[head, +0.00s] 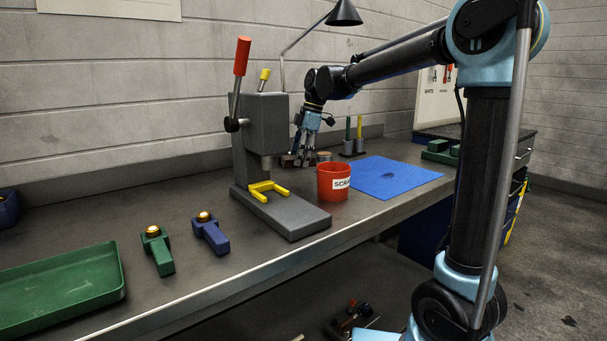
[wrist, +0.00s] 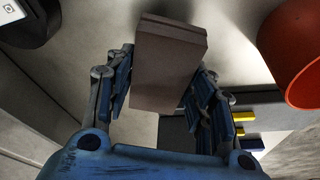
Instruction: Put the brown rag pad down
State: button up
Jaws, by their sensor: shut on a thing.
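My gripper (head: 304,160) reaches down over the bench between the press and the red scrap bucket. In the wrist view my gripper (wrist: 165,90) has its blue fingers closed on both sides of the brown rag pad (wrist: 168,60), a thick block with a seam line near one end. In the head view the pad (head: 289,160) shows only in small part, low at the fingertips and partly behind the press. I cannot tell whether it touches the bench.
A red scrap bucket (head: 332,182) stands close by; it also shows in the wrist view (wrist: 292,55). The grey press (head: 268,130) with its yellow fork (head: 268,189) is to the left. A blue mat (head: 410,174) lies to the right, bare except for a dark patch.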

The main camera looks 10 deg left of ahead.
aim_at(300, 179)
jog(key=shift+f, duration=2.45)
jog(key=o, duration=1.1)
jog(key=shift+f, duration=0.1)
jog(key=v, duration=1.2)
jog(key=shift+s, duration=0.1)
